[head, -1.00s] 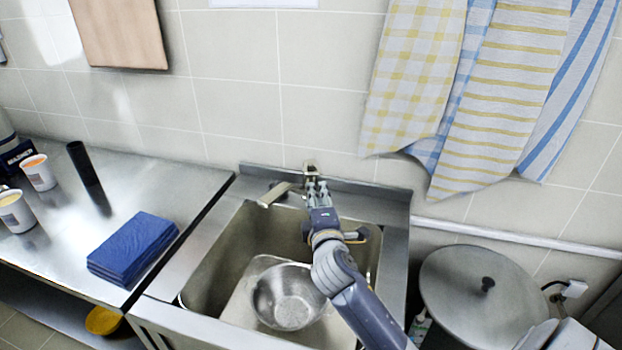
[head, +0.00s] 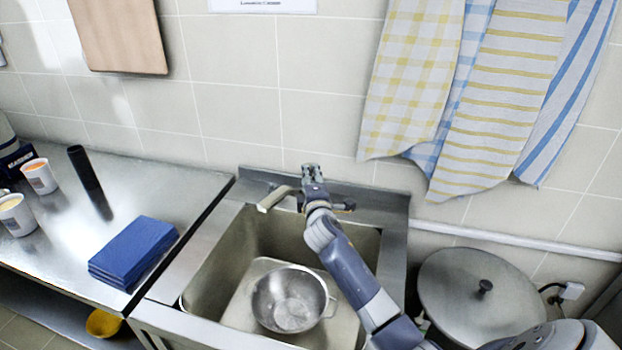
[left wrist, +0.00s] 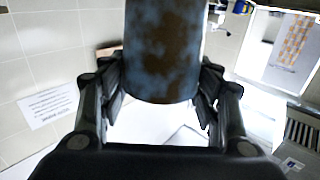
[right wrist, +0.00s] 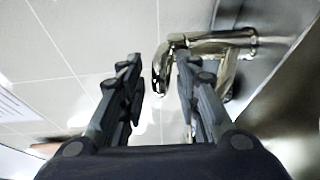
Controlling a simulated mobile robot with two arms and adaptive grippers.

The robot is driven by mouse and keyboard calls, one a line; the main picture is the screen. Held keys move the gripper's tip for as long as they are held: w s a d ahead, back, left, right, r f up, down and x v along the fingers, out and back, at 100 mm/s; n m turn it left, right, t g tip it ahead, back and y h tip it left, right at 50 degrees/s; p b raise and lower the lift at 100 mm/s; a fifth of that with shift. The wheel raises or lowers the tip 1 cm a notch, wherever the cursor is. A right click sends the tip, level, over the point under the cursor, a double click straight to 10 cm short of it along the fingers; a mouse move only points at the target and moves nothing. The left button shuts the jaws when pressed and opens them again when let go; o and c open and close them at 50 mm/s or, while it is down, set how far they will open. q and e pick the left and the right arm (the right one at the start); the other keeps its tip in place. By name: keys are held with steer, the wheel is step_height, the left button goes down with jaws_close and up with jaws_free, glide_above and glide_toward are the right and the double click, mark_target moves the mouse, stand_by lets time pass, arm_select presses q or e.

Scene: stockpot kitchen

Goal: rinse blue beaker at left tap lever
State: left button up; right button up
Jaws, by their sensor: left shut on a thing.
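The blue beaker (left wrist: 163,50) fills the upper middle of the left wrist view, with brown blotches over its blue wall. My left gripper (left wrist: 163,85) is shut around it; neither shows in the head view. The metal tap (head: 272,199) stands at the sink's back edge, its spout pointing left. My right gripper (head: 311,170) is above the tap, partly hiding it. In the right wrist view this gripper (right wrist: 160,70) is open and empty, with the tap (right wrist: 215,44) beyond and beside its right finger. I cannot tell whether they touch. I see no running water.
A metal colander (head: 290,298) sits in the sink basin (head: 232,250). Blue folded cloths (head: 134,250), a black cylinder (head: 86,178) and white cups (head: 39,176) are on the left counter. Towels (head: 500,95) hang at right above a lidded stockpot (head: 478,295).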

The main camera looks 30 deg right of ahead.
steer(key=shift+c, duration=0.6)
jaws_close()
steer(key=shift+w+d+r+p, duration=0.1)
steer(key=shift+r+p, duration=0.15)
steer(key=shift+r, duration=0.2)
steer(key=shift+w+d+r+p, duration=0.1)
steer(key=shift+r+p, duration=0.1)
steer(key=shift+r, duration=0.2)
steer(key=shift+o, duration=0.6)
jaws_free()
steer(key=shift+f, duration=0.25)
steer(key=shift+s+a, duration=0.1)
steer(key=shift+a, duration=0.05)
steer(key=v, duration=1.1)
steer(key=shift+s, duration=0.3)
steer(key=shift+a, duration=0.1)
steer(key=shift+c, duration=0.3)
